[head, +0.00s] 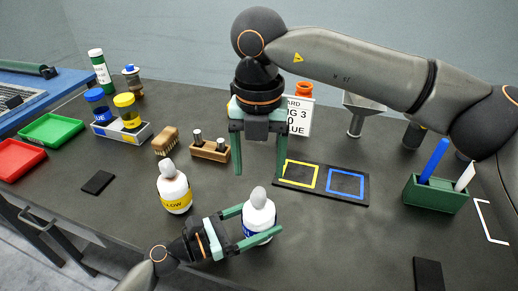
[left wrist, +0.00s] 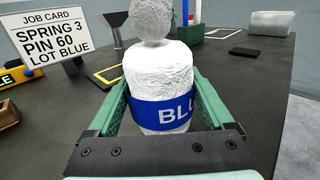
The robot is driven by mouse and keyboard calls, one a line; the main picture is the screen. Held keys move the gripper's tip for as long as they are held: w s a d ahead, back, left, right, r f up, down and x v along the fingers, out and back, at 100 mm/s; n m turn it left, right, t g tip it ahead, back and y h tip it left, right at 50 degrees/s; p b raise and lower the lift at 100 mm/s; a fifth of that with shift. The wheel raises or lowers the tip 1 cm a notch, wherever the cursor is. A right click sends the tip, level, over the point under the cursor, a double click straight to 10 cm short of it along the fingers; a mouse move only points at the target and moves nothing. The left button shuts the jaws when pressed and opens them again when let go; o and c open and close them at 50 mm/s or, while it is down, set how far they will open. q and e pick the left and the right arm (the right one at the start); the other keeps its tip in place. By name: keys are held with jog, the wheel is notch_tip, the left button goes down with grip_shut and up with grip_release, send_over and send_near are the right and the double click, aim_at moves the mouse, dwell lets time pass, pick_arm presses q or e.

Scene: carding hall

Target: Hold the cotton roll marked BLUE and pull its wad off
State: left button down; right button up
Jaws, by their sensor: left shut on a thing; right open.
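The white cotton roll marked BLUE (head: 258,217) stands on the dark table, with a blue band and a rounded wad (head: 258,196) on its top. In the left wrist view the roll (left wrist: 158,80) and its wad (left wrist: 152,19) fill the middle. My left gripper (head: 256,222) is shut on the roll, one finger on each side at band height. My right gripper (head: 259,165) is open and empty, pointing down above the table behind the roll, higher than the wad. A second roll (head: 174,193) with a yellow band and its own wad stands to the left.
A black board with yellow (head: 300,174) and blue (head: 346,183) squares lies behind right. A wooden block (head: 209,151), a brush (head: 166,141) and a job card (head: 298,116) stand farther back. A green pen box (head: 436,194) is at right.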

aim_at(259, 190)
jog(key=n, duration=0.5)
jog(key=shift+r+n, duration=0.3)
jog(key=shift+n, duration=0.1)
jog(key=n, duration=0.5)
jog(key=shift+r, duration=0.25)
jog(key=n, duration=0.5)
jog(key=shift+r+n, duration=0.25)
jog(key=shift+n, duration=0.05)
jog(key=n, duration=0.5)
jog(key=shift+r, duration=0.2)
jog(key=n, duration=0.5)
jog(key=shift+r+n, duration=0.25)
jog(key=shift+n, duration=0.15)
jog(key=n, duration=0.5)
jog(key=shift+r, duration=0.25)
notch_tip(259, 190, down, 11)
jog(key=n, duration=1)
jog(key=shift+f, duration=0.1)
